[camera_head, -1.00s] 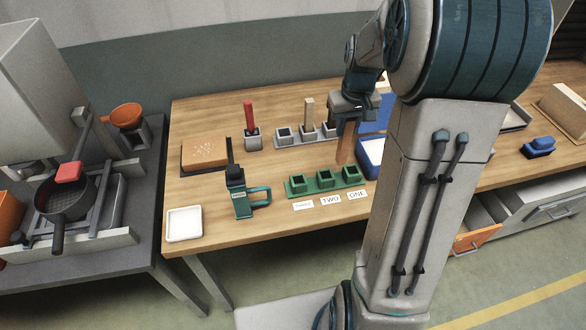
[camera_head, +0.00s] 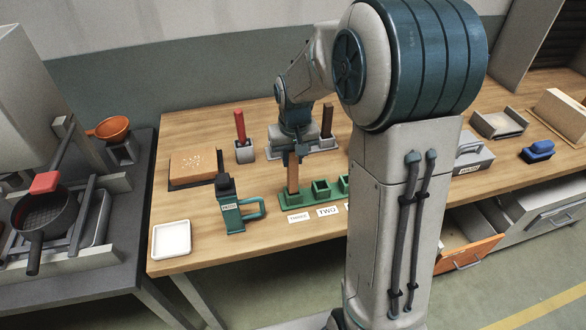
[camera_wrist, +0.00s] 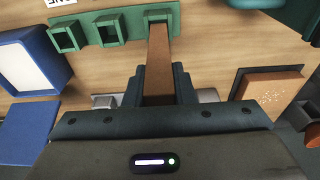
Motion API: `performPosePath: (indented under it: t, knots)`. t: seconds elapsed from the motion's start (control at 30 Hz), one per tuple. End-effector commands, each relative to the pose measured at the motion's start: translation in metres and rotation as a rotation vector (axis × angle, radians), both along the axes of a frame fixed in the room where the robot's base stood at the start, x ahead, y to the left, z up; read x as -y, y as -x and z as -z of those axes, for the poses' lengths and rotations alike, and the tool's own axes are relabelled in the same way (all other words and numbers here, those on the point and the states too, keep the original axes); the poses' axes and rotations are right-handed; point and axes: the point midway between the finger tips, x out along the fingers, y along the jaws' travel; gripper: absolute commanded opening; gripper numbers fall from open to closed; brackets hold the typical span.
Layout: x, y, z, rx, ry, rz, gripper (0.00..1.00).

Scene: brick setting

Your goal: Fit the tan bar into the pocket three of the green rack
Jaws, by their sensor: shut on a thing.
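The tan bar (camera_head: 292,176), brownish orange, is upright in my gripper (camera_head: 292,157). The gripper is shut on its upper part. The green rack (camera_head: 309,206) stands at the front of the table, with square pockets behind cards reading THREE, TWO and, partly hidden by my arm, another. The bar's lower end is at the leftmost pocket, behind the THREE card (camera_head: 298,217). In the wrist view the bar (camera_wrist: 158,65) runs from between my fingers (camera_wrist: 158,90) to the end pocket of the rack (camera_wrist: 130,24). I cannot tell how deep its tip sits.
A green tool (camera_head: 231,215) stands close left of the rack. Behind are a red bar (camera_head: 240,126) in a grey holder and a grey rack (camera_head: 325,143) with a dark bar (camera_head: 327,120), partly hidden by my arm. A white tray (camera_head: 171,239) lies front left.

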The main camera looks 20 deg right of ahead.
Motion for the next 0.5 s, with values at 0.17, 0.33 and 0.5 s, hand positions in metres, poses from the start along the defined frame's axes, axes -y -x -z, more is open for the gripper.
performPosePath:
  t: [0.17, 0.33, 0.5]
  knots:
    - [0.001, 0.002, 0.033, -0.011, 0.0, 0.001, 0.0]
    - [0.001, 0.002, 0.032, -0.009, 0.0, 0.0, 0.0]
    - [0.001, 0.002, 0.033, -0.009, 0.0, 0.0, 0.0]
